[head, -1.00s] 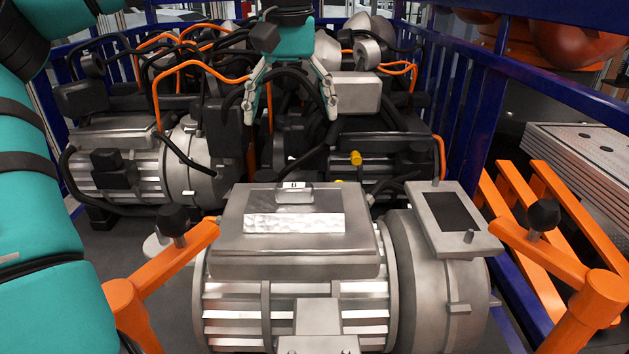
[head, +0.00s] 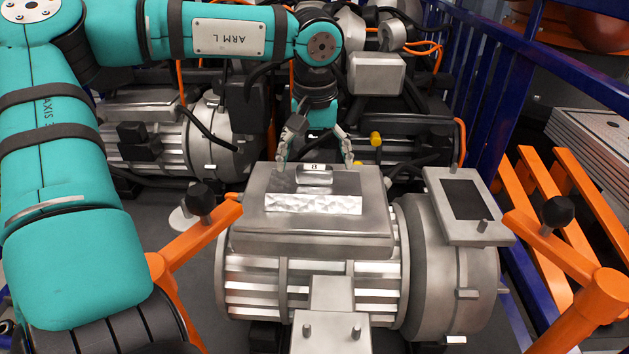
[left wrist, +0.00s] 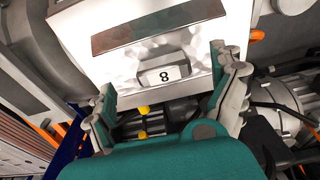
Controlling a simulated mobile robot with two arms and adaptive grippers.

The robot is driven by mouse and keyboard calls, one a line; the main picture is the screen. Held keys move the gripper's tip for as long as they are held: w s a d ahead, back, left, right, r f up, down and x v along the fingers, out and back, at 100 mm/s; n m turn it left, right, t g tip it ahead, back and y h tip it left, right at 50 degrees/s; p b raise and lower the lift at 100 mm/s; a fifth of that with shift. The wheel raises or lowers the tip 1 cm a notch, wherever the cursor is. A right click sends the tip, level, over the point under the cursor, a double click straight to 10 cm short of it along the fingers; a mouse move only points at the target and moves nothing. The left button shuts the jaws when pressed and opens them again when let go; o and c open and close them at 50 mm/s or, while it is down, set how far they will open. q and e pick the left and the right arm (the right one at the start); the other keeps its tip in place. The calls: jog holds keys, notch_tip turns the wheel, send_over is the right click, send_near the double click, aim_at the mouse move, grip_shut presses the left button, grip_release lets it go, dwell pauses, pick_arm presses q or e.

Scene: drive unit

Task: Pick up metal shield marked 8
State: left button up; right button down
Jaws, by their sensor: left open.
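The metal shield marked 8 (head: 314,176) is a small silvery piece with a white label. It lies on the flat top of a grey motor housing (head: 270,230), behind a bright metal strip. It also shows in the left wrist view (left wrist: 162,72), its 8 facing the gripper. My left gripper (head: 316,162) is open and empty. It comes down from above at the housing's far edge, one finger on either side of the shield, not closed on it. In the left wrist view the gripper (left wrist: 161,74) has its fingertips left and right of the shield, with gaps on both sides.
A bright metal strip (head: 313,204) lies in front of the shield. A grey box with a dark panel (head: 461,199) stands on the housing's right. Orange posts with black knobs (head: 201,203) flank the motor. More motors, hoses and a blue railing (head: 487,115) lie behind.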

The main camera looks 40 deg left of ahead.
aim_at(315, 167)
pick_arm(q)
jog(key=f, duration=0.1)
jog(key=f+p, duration=0.1)
jog(key=a+f, duration=0.1)
jog(key=shift+w+a+f, duration=0.1)
jog(key=shift+w+f, duration=0.15)
jog(key=shift+w, duration=0.15)
jog(key=shift+f, duration=0.25)
jog(key=shift+r, duration=0.1)
jog(key=c, duration=1.3)
jog(key=shift+c, duration=0.8)
jog(key=shift+r, duration=0.15)
